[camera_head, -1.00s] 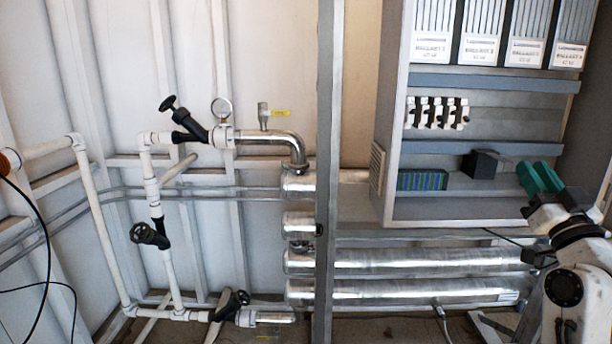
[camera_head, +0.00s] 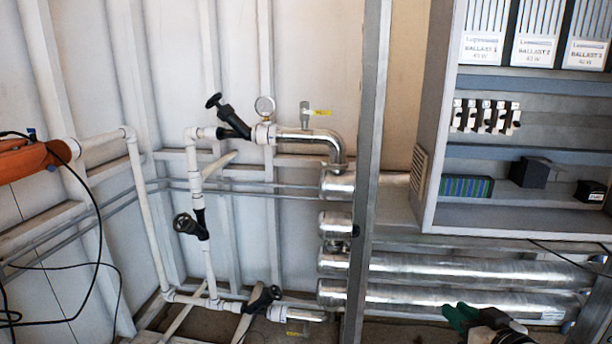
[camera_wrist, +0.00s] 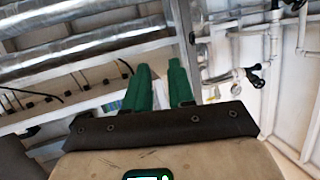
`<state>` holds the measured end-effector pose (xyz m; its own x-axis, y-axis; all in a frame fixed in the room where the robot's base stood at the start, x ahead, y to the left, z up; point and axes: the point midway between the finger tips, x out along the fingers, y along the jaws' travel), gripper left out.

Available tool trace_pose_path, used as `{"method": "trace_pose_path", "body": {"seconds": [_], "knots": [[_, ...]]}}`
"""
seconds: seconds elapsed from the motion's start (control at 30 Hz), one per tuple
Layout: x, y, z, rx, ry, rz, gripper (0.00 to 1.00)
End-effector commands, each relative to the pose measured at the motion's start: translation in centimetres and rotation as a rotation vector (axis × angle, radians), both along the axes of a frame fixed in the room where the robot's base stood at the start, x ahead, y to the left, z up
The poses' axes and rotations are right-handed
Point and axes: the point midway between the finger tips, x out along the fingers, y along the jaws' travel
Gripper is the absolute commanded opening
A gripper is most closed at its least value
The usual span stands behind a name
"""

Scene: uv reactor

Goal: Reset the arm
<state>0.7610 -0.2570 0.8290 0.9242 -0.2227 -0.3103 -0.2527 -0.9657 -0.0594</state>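My gripper (camera_head: 459,313) is low at the bottom right of the head view, in front of the lower steel tubes (camera_head: 440,292). Only its green fingers and part of the dark wrist show there. In the wrist view my gripper (camera_wrist: 161,66) has its two green fingers apart, with a gap and nothing held between them. The fingers appear clear of the pipework. Most of my arm is out of the head view.
White pipes with black valves (camera_head: 190,226) and a gauge (camera_head: 264,106) line the left wall. A grey post (camera_head: 366,180) stands mid-view. An open electrical cabinet (camera_head: 437,130) is at right. An orange object (camera_head: 35,160) with black cables is at far left.

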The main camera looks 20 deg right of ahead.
Motion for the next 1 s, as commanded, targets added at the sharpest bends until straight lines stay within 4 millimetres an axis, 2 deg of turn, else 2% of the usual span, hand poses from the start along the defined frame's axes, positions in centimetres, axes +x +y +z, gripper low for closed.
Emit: {"method": "trace_pose_path", "body": {"seconds": [0.03,0.13,0.2,0.3,0.4,0.5,0.7,0.77,1.0], "knots": [[-0.6,2.5,-3.0,0.031,0.094,0.038,0.23],[-2.7,6.6,-8.2,0.079,0.279,0.092,0.23],[-4.8,9.3,-11.6,0.106,0.416,0.129,0.23],[-8.6,12.6,-15.6,0.128,0.604,0.17,0.23],[-12.4,14.9,-18.4,0.136,0.769,0.197,0.23],[-16.2,16.4,-20.4,0.132,0.915,0.212,0.23],[-23.5,18.0,-22.8,0.101,1.177,0.221,0.23],[-23.3,17.9,-20.8,0.103,1.171,0.217,0.23],[-23.1,17.9,-16.5,0.103,1.167,0.219,0.23]]}}
